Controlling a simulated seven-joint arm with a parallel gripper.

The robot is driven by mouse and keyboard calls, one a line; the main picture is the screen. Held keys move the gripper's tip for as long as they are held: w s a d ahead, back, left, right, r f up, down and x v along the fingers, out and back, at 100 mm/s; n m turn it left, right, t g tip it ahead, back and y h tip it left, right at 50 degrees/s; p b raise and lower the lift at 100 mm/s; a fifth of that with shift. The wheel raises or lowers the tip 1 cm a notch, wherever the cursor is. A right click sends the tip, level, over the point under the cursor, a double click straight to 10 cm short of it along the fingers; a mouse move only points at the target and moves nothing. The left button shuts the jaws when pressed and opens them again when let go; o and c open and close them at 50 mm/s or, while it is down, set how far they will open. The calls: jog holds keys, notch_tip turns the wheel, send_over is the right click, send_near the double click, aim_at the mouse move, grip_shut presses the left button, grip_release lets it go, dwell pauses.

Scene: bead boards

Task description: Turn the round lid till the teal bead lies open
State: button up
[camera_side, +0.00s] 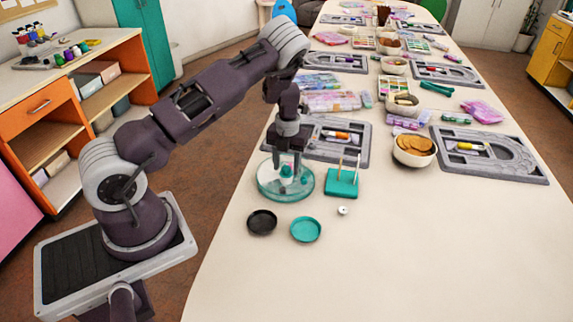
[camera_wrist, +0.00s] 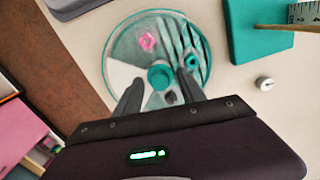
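The round box (camera_side: 262,190) stands on the table under my gripper, with a clear greenish lid (camera_wrist: 118,48) and a teal rim. A teal knob (camera_wrist: 160,75) rises from the lid's middle. Under or within the lid the wrist view shows a pink flower-shaped bead (camera_wrist: 147,42) at the top, a teal ring-shaped bead (camera_wrist: 191,62) at the right among pale stripes, and a dark grey piece (camera_wrist: 170,97) near the bottom. A pale wedge lies at the left. I cannot tell which sector is open. My gripper (camera_wrist: 158,84) is open, its fingers apart on either side of the knob.
A teal peg stand (camera_side: 341,183) is close at the right of the box. A black dish (camera_side: 262,222), a teal dish (camera_side: 306,229) and a small white bead (camera_side: 343,211) lie in front. Grey bead boards (camera_side: 352,155) and bowls (camera_side: 414,158) fill the back. The front table is clear.

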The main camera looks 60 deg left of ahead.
aim_at(288, 168)
jog(key=shift+r, duration=0.1)
notch_tip(288, 168, up, 7)
jog(key=shift+d+f, duration=0.1)
jog(key=shift+w+d+r, duration=0.1)
jog(key=shift+d+r, duration=0.05)
jog(key=shift+r, duration=0.1)
jog(key=s+d+r+m+t+h, duration=0.15)
jog(key=s+d+r+m, duration=0.35)
jog(key=d+r+m, duration=0.55)
jog(key=s+d+r+m+t+h, duration=0.15)
jog(key=s+d+r+m, duration=0.25)
jog(key=d+r+m, duration=0.55)
jog(key=s+r+m+t+y, duration=0.1)
jog(key=s+r+m, duration=0.2)
jog(key=s+m, duration=0.6)
jog(key=s+d+r+m+t+y, duration=0.1)
jog(key=s+r+m, duration=0.3)
jog(key=s+m, duration=0.5)
jog(key=m, duration=0.5)
jog(key=shift+s+d+t+y, duration=0.2)
jog(key=shift+d+t+y, duration=0.05)
jog(key=shift+t+y, duration=0.15)
